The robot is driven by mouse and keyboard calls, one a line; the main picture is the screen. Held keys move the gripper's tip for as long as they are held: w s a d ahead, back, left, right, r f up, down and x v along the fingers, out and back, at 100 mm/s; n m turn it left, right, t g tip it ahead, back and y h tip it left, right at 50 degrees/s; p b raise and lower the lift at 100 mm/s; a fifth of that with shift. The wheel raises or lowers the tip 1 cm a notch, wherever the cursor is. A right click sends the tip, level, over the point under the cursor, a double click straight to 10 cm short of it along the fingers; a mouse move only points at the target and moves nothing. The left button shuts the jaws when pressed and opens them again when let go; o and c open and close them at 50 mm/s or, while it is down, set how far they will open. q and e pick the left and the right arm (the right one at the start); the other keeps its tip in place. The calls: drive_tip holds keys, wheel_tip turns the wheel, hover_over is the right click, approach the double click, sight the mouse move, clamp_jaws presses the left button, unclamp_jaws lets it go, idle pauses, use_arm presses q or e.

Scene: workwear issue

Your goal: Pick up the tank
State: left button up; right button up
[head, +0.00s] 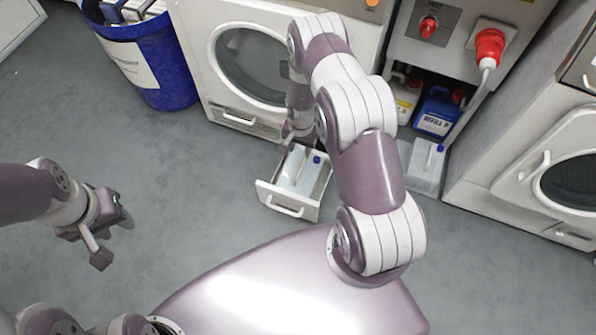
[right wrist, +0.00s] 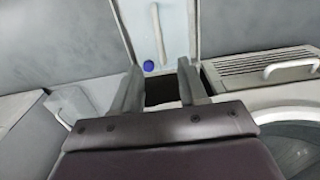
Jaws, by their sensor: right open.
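The tank (head: 306,178) is a pale, translucent container with a blue cap, lying in an open white drawer (head: 266,196) below the washing machine. In the right wrist view the tank (right wrist: 176,30) shows a raised bar-like grip and its blue cap just beyond my fingers. My right gripper (head: 299,136) is open at the drawer's machine end; its fingers (right wrist: 162,86) point toward the tank with nothing visible between them. My forearm partly covers this area in the head view. My left gripper (head: 114,238) is open and empty above the floor at left.
Another translucent container (head: 427,165) with a blue cap stands right of the drawer, near a blue canister (head: 437,112). A blue bin (head: 150,65) stands at back left. The white machine (head: 215,60) rises behind the drawer. Grey floor is clear to the left.

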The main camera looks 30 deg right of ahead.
drive_tip(key=b, duration=0.2)
hover_over(301, 167)
wheel_tip(301, 167, down, 6)
drive_tip(key=shift+w+r, duration=0.1)
drive_tip(key=shift+w, duration=0.05)
wheel_tip(301, 167, down, 6)
drive_tip(key=b, duration=0.4)
drive_tip(key=shift+r, duration=0.4)
use_arm(q)
wheel_tip(301, 167, down, 7)
use_arm(e)
drive_tip(key=shift+a, duration=0.1)
clamp_jaws()
use_arm(q)
drive_tip(key=shift+w, duration=0.1)
